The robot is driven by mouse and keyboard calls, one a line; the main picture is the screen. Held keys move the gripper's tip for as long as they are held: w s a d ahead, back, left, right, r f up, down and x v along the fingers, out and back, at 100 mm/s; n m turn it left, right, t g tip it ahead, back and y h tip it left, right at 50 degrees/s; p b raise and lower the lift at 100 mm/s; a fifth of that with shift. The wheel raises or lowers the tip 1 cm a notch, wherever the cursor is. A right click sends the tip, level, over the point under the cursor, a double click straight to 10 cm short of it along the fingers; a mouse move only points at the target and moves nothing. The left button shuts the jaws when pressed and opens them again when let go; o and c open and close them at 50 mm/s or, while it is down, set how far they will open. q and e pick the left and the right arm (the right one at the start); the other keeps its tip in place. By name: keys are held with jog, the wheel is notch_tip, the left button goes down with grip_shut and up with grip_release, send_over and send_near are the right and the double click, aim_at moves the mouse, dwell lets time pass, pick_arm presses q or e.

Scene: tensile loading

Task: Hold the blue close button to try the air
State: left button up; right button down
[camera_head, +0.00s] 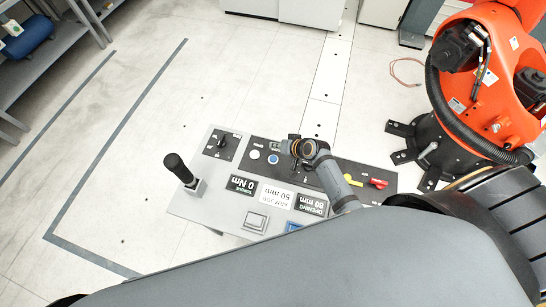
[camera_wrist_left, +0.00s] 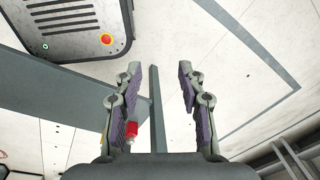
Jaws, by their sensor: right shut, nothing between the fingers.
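A grey control console (camera_head: 190,208) stands in the head view, its displays upside down. A round blue button (camera_head: 273,158) sits on its black strip, beside a round white button (camera_head: 255,154). A blue square (camera_head: 293,226) shows at the console's near edge, partly hidden by my body. I cannot read which blue one is marked close. My right gripper (camera_head: 293,149) is shut and empty over the black strip, just right of the round blue button; contact cannot be told. My left gripper (camera_wrist_left: 160,88) is open and empty in the left wrist view.
The console carries a black-handled lever (camera_head: 178,166), a dark knob (camera_head: 222,141), a pale square button (camera_head: 255,220) and a red handle (camera_head: 377,183). An orange robot arm (camera_head: 490,90) stands at right. A small red object (camera_wrist_left: 131,130) shows by my left finger.

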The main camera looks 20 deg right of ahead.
pick_arm(q)
jog(key=w+f+t+b, duration=0.1)
jog(key=w+f+b, duration=0.2)
jog(key=w, duration=0.4)
pick_arm(e)
jog(key=f, duration=0.2)
jog(key=w+f, duration=0.1)
jog(key=f, duration=0.1)
jog(key=shift+w+d, duration=0.1)
jog(key=b, duration=0.5)
send_over(275, 159)
notch_tip(275, 159, down, 4)
jog(key=shift+f, duration=0.65)
pick_arm(q)
jog(key=f, duration=0.1)
jog(key=s+f, duration=0.1)
jog(key=f, duration=0.1)
jog(key=s+f, duration=0.1)
jog(key=f, duration=0.1)
jog(key=shift+s+d, duration=0.15)
jog(key=shift+s, duration=0.1)
jog(key=shift+s, duration=0.3)
jog(key=shift+f, duration=0.1)
jog(key=shift+f+b, duration=0.15)
jog(key=shift+b, duration=0.15)
pick_arm(e)
jog(key=shift+f, duration=0.35)
